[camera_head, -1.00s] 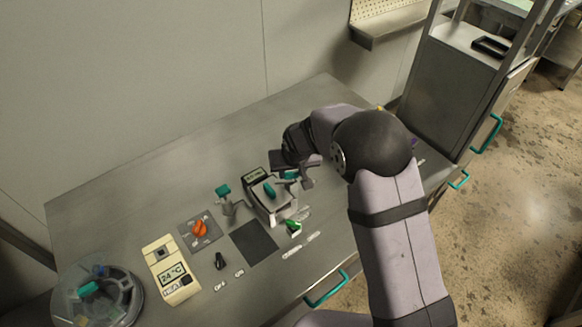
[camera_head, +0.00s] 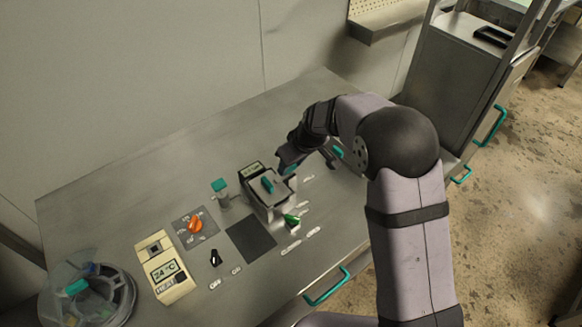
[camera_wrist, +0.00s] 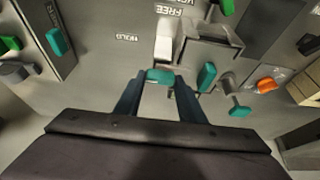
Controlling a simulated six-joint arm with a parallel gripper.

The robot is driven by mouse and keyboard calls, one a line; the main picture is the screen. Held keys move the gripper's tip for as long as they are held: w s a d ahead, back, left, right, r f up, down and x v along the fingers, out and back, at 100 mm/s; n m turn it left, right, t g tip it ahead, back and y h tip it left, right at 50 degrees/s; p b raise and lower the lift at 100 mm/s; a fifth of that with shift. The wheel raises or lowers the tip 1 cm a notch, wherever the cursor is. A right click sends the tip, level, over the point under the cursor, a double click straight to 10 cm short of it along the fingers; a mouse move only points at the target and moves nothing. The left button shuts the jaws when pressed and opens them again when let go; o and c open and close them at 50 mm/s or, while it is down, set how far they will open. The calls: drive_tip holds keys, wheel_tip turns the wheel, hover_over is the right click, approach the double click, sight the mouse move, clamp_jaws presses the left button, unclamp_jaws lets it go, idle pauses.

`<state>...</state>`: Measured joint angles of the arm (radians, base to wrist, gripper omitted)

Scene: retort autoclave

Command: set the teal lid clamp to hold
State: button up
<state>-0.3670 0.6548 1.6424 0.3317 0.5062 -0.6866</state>
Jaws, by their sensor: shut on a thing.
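The teal lid clamp (camera_wrist: 159,75) shows between my two dark fingertips in the wrist view. My gripper (camera_wrist: 158,82) is shut on it. In the head view my gripper (camera_head: 287,164) is beside the right rear of the small grey autoclave (camera_head: 262,207), and its fingers mostly hide the clamp. The autoclave's lid has its own teal handle (camera_head: 267,184), which my gripper does not hold. In the wrist view, the labels FREE (camera_wrist: 165,11) and HOLD (camera_wrist: 126,37) are printed on the bench near the clamp. Which label the clamp points at, I cannot tell.
A teal-topped post (camera_head: 220,188), an orange knob (camera_head: 195,226), a black switch (camera_head: 214,258), a cream temperature box (camera_head: 166,268) and a round clear container (camera_head: 88,297) stand left. A green lever (camera_head: 291,219) is in front. The bench (camera_head: 150,185) behind is clear.

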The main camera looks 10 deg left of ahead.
drive_tip(key=shift+r, duration=0.1)
idle(0.3)
drive_tip(key=o, duration=1)
drive_tip(key=shift+o, duration=0.2)
drive_tip(key=b+v, duration=0.2)
drive_tip(key=v, duration=0.5)
drive_tip(key=shift+r, duration=0.1)
